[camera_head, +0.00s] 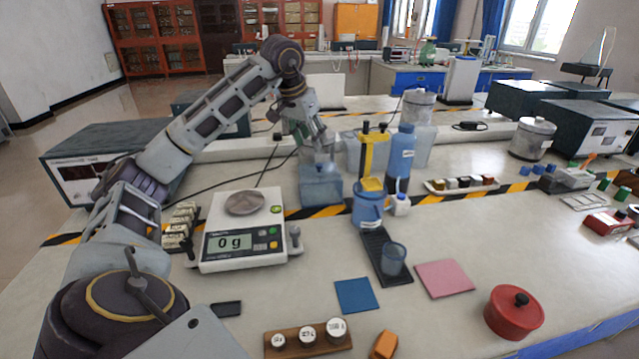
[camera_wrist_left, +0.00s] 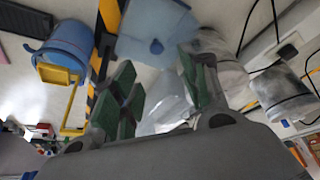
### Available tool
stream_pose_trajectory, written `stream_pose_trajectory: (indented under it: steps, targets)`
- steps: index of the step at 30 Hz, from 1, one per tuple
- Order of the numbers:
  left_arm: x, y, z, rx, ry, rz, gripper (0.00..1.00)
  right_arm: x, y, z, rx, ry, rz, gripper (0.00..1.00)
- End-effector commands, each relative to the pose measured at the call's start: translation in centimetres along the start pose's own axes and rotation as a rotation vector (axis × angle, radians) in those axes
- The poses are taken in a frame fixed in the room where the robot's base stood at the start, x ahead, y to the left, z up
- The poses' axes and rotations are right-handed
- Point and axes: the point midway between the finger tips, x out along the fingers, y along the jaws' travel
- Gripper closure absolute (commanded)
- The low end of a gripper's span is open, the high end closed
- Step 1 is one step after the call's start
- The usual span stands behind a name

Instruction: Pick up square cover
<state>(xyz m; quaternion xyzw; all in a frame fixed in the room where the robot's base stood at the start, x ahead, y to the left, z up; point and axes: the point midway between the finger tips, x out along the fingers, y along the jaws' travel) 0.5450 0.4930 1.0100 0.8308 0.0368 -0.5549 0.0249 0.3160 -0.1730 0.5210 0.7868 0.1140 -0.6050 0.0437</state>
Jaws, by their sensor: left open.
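A translucent blue square container (camera_head: 320,190) stands behind the scale, near the striped tape. My left gripper (camera_head: 318,142) points down just above and behind the blue container. Its green-padded fingers are apart in the left wrist view (camera_wrist_left: 165,82), with no visible grip on anything. My right gripper is not in view.
A scale (camera_head: 240,228) reading 0 g stands left of the container. A blue mug (camera_head: 368,208), yellow stand (camera_head: 374,155) and blue bottle (camera_head: 402,155) crowd its right. Clear jars (camera_head: 418,110) stand behind. Black cables run nearby. The front table has free patches around the blue square (camera_head: 356,295).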

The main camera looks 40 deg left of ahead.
Motion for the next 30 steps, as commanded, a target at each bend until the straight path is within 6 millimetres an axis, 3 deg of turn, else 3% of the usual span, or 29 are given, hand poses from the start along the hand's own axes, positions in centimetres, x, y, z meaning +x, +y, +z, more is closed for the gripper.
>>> stream_pose_trajectory:
  steps: [9, 30]
  targets:
    - [3.9, 0.0, 0.1, 0.000, -0.002, 0.000, 0.55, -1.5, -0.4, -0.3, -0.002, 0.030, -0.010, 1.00]
    - [5.4, 0.2, 0.2, 0.000, -0.001, 0.000, 0.55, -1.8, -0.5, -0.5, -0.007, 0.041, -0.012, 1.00]
